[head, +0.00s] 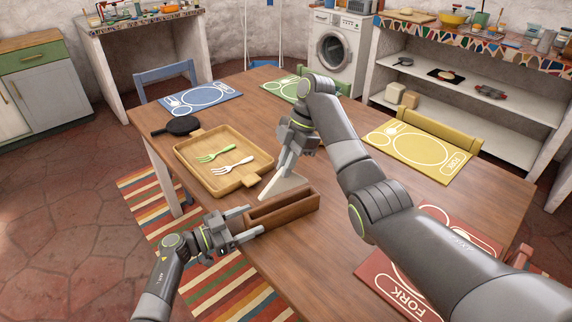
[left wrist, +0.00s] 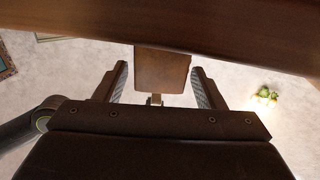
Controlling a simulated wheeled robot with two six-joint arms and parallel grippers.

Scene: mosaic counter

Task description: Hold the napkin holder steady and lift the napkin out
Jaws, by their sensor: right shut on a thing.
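The napkin holder (head: 300,211) is a long brown wooden box with an open slot, standing at the table's near left edge. A white napkin (head: 288,184) shows at its back side. My right gripper (head: 285,170) points down and is shut on the napkin's upper part. I cannot tell whether the napkin's lower edge is still inside the slot. My left gripper (head: 245,225) is at the holder's left end, its fingers on either side of it. In the left wrist view the holder's end (left wrist: 162,72) sits between the fingers, with a gap on both sides.
A wooden tray (head: 183,157) with a green fork and a white fork lies behind the holder, with a dark pan (head: 177,126) beyond it. Blue (head: 202,98), yellow (head: 420,150) and red (head: 385,275) placemats lie around the table. My right arm crosses above the table's middle.

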